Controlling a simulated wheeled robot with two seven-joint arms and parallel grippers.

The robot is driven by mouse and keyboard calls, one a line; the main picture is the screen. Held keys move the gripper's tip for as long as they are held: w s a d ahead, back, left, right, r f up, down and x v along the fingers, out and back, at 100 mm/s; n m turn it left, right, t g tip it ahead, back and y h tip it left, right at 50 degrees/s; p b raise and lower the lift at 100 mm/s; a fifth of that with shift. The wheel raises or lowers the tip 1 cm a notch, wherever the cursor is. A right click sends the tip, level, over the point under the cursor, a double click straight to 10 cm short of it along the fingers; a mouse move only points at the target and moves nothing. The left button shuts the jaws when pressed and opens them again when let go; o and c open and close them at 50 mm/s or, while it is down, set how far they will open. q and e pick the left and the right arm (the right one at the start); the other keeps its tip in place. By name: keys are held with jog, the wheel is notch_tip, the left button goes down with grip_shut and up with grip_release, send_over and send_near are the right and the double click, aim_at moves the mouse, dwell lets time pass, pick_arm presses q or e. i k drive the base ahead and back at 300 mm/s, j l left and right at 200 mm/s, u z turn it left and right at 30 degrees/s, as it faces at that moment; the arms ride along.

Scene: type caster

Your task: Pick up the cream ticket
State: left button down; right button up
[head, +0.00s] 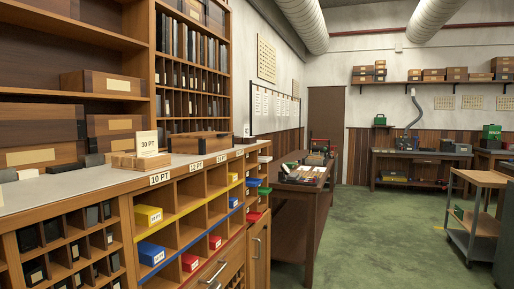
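A small cream ticket (147,142) marked "30 PT" stands upright on the grey counter top (80,185) at the left. It is at a stack of light wooden blocks (140,161); whether it is slotted into them or stands behind them I cannot tell. Neither of my grippers is in view.
Wooden cases (112,84) fill the shelves behind the counter. A shallow wooden box (198,142) lies right of the ticket. Pigeonholes below hold yellow (148,215), blue (151,253) and red boxes. Green floor (385,240) is open to the right, with a cart (478,215) beyond.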

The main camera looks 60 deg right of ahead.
aim_at(146, 142)
jog(key=z, duration=1.3)
jog(key=u, duration=0.1)
jog(key=i+l, duration=0.05)
